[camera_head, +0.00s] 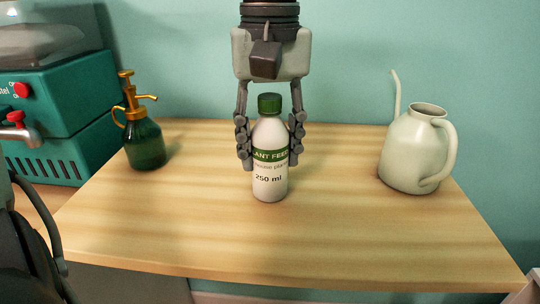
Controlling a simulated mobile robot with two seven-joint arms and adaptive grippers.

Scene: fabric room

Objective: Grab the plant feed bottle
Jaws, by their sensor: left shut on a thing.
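The plant feed bottle (270,181) is white with a green cap and a green label band, and stands upright near the middle of the wooden table. My left gripper (270,150) comes down from above with one finger on each side of the bottle. Its fingers are shut on the bottle's body, below the cap. The bottle's base seems to be at the tabletop; I cannot tell whether it touches. My right gripper is not in view.
A green spray bottle (145,143) with a brass pump stands at the table's left. A pale watering can (410,155) stands at the right. A teal machine (55,115) is beyond the left edge. The front of the wooden table (300,245) is clear.

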